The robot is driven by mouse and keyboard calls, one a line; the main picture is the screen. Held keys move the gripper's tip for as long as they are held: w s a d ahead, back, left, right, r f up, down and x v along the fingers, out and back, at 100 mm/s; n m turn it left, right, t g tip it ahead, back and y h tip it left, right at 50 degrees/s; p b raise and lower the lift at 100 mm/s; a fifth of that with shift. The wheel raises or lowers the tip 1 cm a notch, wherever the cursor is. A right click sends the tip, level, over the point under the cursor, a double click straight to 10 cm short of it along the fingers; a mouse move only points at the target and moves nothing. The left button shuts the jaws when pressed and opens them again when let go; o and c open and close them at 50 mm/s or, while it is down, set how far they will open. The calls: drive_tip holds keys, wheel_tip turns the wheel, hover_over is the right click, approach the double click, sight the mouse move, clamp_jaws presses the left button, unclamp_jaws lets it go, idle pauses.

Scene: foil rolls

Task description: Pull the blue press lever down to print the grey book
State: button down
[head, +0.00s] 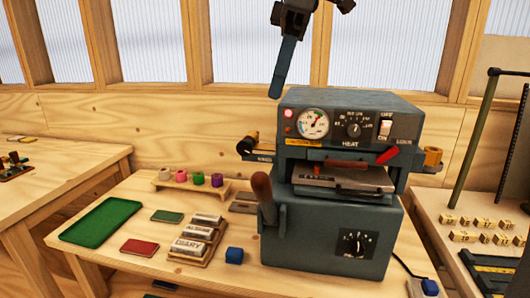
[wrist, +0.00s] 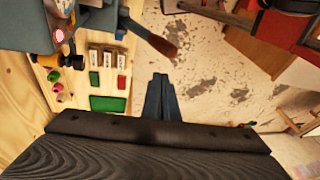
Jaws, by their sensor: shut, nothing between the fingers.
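The blue-grey press (head: 335,235) stands on the wooden table. Its lever has a brown grip (head: 262,187) that stands up at the press's front left, leaning slightly left. The grip also shows in the wrist view (wrist: 161,45), just beyond my fingertips. A flat grey piece (head: 345,181) lies on the press bed under the head; I cannot tell if it is the grey book. My gripper (head: 275,94) is shut and empty, pointing down above the press's top left, apart from the lever. Its blue fingers also show in the wrist view (wrist: 160,82).
Left of the press are a green tray (head: 100,221), a green book (head: 167,216), a red book (head: 139,247), a rack of labelled type blocks (head: 196,240), a foil-roll stand (head: 190,183) and a blue block (head: 234,254). Another table with type blocks (head: 480,225) stands right.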

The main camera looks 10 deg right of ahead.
drive_tip(key=shift+f, duration=0.1)
drive_tip(key=shift+s+d+p+x, duration=0.2)
drive_tip(key=shift+p+x, duration=0.4)
drive_tip(key=shift+x, duration=1.6)
drive_tip(key=shift+s+d+p+x, duration=0.1)
drive_tip(key=shift+s+p+x, duration=0.4)
drive_tip(key=shift+x, duration=1.75)
drive_tip(key=shift+s+d+p+x, duration=0.15)
drive_tip(key=shift+p+x, duration=0.6)
drive_tip(key=shift+x, duration=1.45)
drive_tip(key=shift+f, duration=0.2)
